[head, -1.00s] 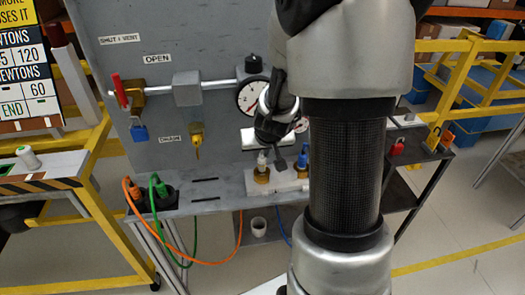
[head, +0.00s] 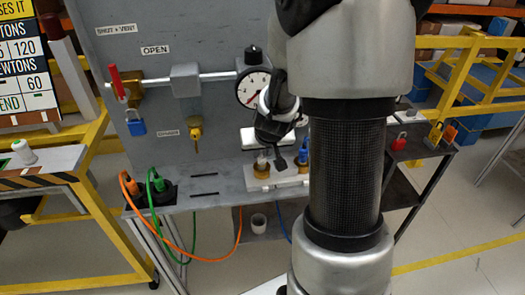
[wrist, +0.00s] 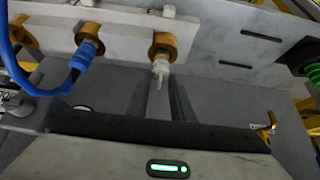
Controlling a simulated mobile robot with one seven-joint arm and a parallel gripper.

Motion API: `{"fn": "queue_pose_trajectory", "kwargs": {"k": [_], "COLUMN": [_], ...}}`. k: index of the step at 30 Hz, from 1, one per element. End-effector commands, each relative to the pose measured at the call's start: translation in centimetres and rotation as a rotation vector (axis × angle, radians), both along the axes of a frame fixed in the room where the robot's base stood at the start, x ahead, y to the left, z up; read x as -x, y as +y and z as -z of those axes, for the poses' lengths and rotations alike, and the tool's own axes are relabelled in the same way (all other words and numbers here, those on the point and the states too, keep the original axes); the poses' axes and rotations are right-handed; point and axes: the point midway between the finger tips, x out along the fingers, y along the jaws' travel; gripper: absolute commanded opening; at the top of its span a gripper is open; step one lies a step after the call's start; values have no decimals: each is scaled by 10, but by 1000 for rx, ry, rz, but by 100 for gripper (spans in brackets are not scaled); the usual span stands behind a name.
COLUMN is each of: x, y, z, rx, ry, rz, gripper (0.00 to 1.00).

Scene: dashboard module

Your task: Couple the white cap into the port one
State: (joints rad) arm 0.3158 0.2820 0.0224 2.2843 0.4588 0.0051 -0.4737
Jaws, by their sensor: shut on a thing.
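My gripper (head: 272,155) is over the port block (head: 255,186). Its dark fingers (wrist: 162,105) are shut on the small white cap (wrist: 161,69), which sits upright at the left brass port (head: 262,171). In the wrist view, this brass port (wrist: 165,46) is directly in line with the cap, and the two appear to touch. How deep the cap sits is hidden.
A gauge (head: 253,88) and a pipe with a red lever (head: 117,83) are on the grey panel behind. Orange and green plugs (head: 156,182) with looping cables stand at left.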

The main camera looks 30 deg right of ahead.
Motion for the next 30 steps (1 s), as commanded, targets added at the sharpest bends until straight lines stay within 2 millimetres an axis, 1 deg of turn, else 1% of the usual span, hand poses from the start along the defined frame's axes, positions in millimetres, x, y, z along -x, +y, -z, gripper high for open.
{"fn": "queue_pose_trajectory", "kwargs": {"k": [30], "x": [0], "y": [0], "z": [8], "rx": [0], "ry": [0], "rz": [0], "gripper": [0]}}
